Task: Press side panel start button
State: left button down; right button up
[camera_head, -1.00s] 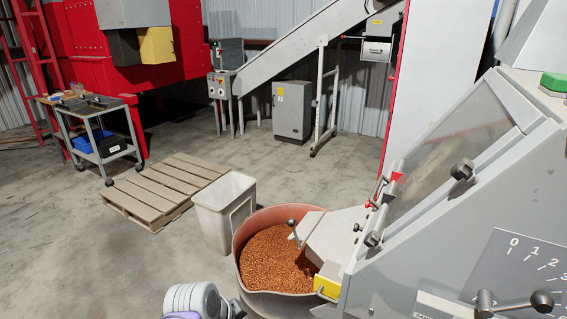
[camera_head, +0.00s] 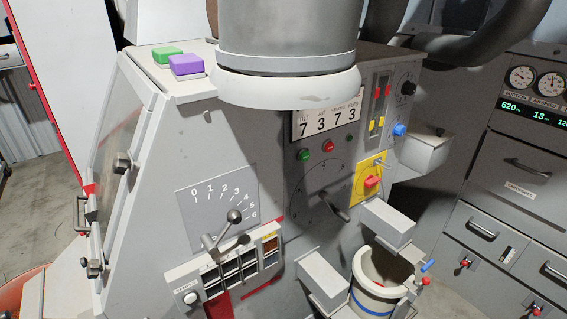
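The side panel (camera_head: 342,170) is on the right-hand face of the grey machine. It carries a round green button (camera_head: 302,155) under the counter display (camera_head: 328,117), which reads 7 3 7 3. A round red button (camera_head: 328,146) sits just right of the green one, and a smaller green dot (camera_head: 350,138) is further right. No lettering by the buttons is readable, so I cannot tell from a label which is start. Neither of my grippers is in view, and nothing is touching the buttons.
A large grey cylinder (camera_head: 288,35) hangs over the machine top. Green (camera_head: 168,54) and purple (camera_head: 187,65) blocks lie on the top. A lever (camera_head: 222,229) projects by the dial plate. A red switch (camera_head: 371,182) sits on a yellow plate. A pale bucket (camera_head: 377,294) stands below.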

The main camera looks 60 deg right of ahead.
aim_at(305, 155)
jog(key=k+j+z, duration=0.1)
jog(key=z, duration=2.4)
